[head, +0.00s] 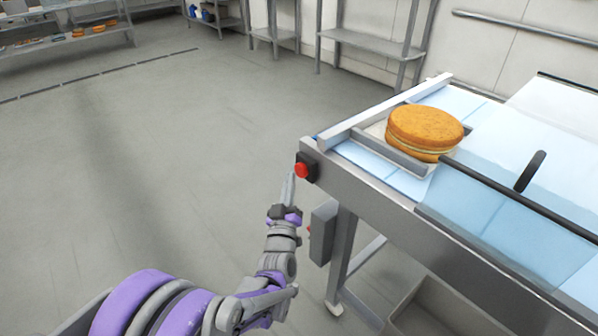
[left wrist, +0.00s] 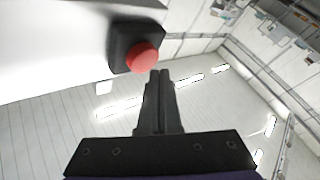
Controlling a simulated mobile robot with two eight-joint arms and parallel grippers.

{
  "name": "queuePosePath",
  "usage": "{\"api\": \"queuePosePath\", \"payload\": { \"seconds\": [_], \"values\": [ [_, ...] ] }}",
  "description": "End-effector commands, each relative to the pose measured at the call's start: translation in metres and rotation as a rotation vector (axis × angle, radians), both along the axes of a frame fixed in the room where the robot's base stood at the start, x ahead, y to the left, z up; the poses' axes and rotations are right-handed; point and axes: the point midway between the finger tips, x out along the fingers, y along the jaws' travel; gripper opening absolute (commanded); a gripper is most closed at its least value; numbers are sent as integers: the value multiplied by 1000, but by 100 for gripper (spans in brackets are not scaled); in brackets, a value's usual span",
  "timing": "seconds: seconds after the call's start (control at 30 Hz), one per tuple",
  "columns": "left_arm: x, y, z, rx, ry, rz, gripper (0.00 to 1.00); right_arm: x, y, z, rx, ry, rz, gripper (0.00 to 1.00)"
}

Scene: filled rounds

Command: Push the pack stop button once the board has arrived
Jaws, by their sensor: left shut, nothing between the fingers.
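The red stop button (head: 302,170) sits on a dark housing at the near left corner of the steel conveyor frame. It also shows in the left wrist view (left wrist: 142,57). My left gripper (head: 289,178) is shut and empty, its fingers pointing up close to the button. In the left wrist view its fingertips (left wrist: 160,74) are just below and right of the red cap; I cannot tell whether they touch. My right gripper is out of view.
The conveyor belt (head: 400,182) is light blue, with a clear cover (head: 510,190) and dark rail on the right. A grey box (head: 322,232) hangs below the frame beside a leg. Metal shelves (head: 375,42) stand at the back. The floor left is clear.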

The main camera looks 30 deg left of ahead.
Motion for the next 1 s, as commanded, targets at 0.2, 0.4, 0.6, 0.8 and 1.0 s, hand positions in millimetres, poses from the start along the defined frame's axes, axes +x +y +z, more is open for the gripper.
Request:
{"api": "queuePosePath", "payload": {
  "seconds": [0.2, 0.4, 0.6, 0.8, 1.0],
  "values": [
    [0, 0, 0, 0, 0, 0, 0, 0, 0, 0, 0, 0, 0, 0],
    [5, -2, 0, 0, -1, -1, 0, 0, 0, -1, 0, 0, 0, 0],
    [8, -4, 0, 0, 0, -1, 0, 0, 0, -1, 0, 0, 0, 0],
    [8, -3, 0, 0, 0, 0, 0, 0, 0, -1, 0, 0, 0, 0],
    [9, -4, 0, 0, 0, 0, 0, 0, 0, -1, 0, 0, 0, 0]
  ]
}}
